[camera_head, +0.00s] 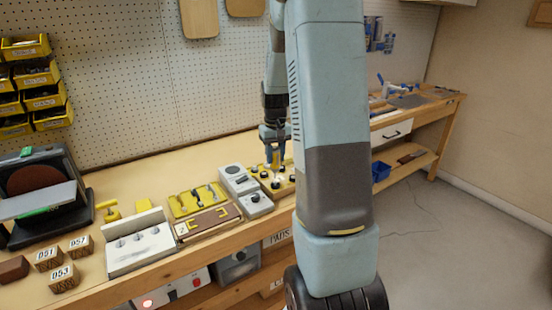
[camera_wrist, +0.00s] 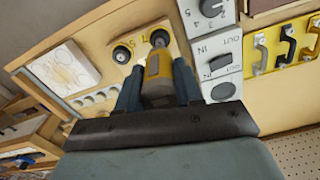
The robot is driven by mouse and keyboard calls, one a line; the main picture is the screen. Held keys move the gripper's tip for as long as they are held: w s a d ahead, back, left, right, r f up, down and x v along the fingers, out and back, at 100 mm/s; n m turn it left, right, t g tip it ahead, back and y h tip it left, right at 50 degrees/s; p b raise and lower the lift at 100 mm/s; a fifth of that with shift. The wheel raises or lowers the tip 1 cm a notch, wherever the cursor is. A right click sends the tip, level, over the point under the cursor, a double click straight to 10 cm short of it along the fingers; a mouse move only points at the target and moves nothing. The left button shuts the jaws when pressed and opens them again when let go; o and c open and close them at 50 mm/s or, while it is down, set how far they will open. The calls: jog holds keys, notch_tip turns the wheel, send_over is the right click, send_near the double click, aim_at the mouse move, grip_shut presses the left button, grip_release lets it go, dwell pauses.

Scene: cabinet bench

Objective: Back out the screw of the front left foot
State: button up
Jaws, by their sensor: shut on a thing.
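My gripper (camera_head: 275,140) is over the bench and shut on a yellow and grey driver-like tool (camera_wrist: 158,78), gripped between its two fingers in the wrist view. Below it lies a yellowish wooden board (camera_wrist: 138,41) with round black feet; the board also shows in the head view (camera_head: 283,190). In the wrist view one black foot (camera_wrist: 122,53) stands clear to the left, and another foot (camera_wrist: 159,38) is just beyond the tool's far end. I cannot tell whether the tool touches that foot. The screw heads are too small to make out, and the gripper hides part of the board.
A grey unit with a dial (camera_head: 233,172) and a switch box (camera_head: 256,204) stand directly left of the board. Numbered wooden blocks (camera_head: 64,277) lie near the front edge.

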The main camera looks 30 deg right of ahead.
aim_at(276, 148)
jog(key=shift+r, duration=2.35)
jog(key=shift+d, duration=0.1)
